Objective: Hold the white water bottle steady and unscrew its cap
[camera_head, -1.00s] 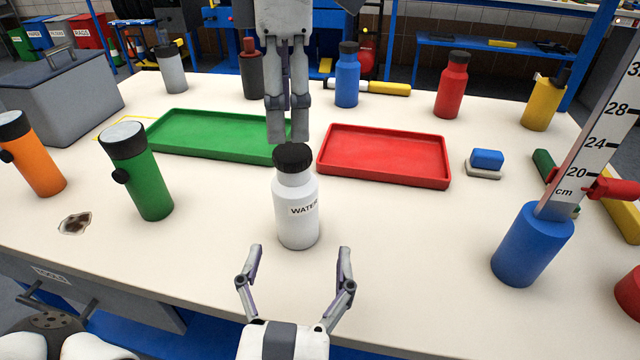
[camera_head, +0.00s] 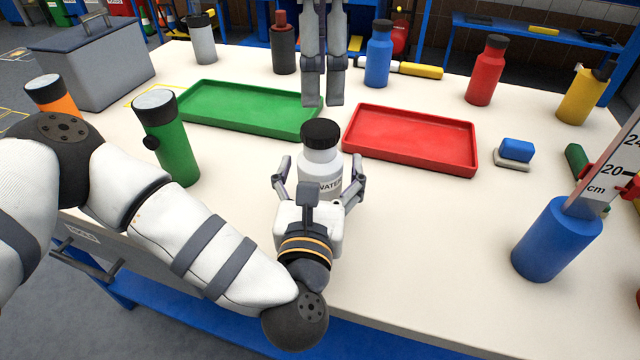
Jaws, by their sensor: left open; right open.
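The white water bottle (camera_head: 321,168) stands upright on the table in front of the gap between the two trays. Its black cap (camera_head: 320,133) is on it. My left gripper (camera_head: 320,168) is open, with one finger on each side of the bottle's body; I cannot tell whether they touch it. The gripper hides the lower part of the bottle. My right gripper (camera_head: 323,104) points down from above, open, with its fingertips just above and behind the cap, and it holds nothing.
A green tray (camera_head: 245,121) and a red tray (camera_head: 470,158) lie behind the bottle. A green flashlight (camera_head: 170,145) stands at left, near my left arm. A blue cylinder (camera_head: 555,240) with a ruler stands at right. The table between bottle and cylinder is clear.

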